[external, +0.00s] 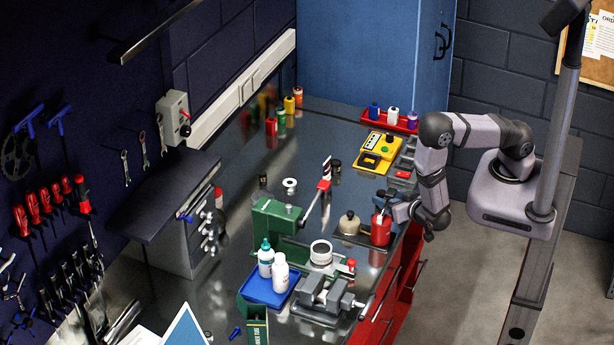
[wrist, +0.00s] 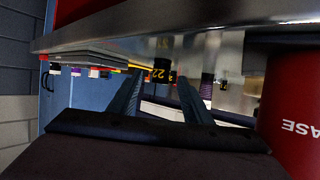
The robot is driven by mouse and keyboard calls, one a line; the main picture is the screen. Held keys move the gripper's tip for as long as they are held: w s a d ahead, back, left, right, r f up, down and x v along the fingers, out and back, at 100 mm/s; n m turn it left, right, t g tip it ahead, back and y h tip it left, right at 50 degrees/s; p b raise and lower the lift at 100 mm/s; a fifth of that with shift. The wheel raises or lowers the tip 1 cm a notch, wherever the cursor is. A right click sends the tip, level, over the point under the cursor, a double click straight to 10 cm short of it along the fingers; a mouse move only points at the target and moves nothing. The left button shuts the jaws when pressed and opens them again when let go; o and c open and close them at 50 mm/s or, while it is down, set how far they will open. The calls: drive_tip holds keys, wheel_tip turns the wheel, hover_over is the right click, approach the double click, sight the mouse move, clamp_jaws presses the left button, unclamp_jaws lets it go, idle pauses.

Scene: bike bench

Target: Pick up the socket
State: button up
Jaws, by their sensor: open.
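The socket (wrist: 160,73), a black cylinder with a yellow band and the number 22, shows in the wrist view beyond and between my fingertips. It stands apart from them on the bench top. In the external view, a small dark cylinder (external: 336,170) near the bench's middle looks like it, but the marking is too small to read. My gripper (external: 391,208) is low at the bench's front edge, close to the red grease can. In the wrist view, my gripper (wrist: 161,84) has its two dark fingers apart with nothing held between them.
The red grease can (external: 380,230) stands close beside my gripper and fills the right of the wrist view (wrist: 297,110). A red tray (external: 391,122) holds bottles.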

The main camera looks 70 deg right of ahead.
sight(381, 196)
drive_tip(key=shift+p+x, duration=1)
drive_tip(key=shift+x, duration=1.1)
drive_tip(key=shift+a, duration=0.1)
clamp_jaws()
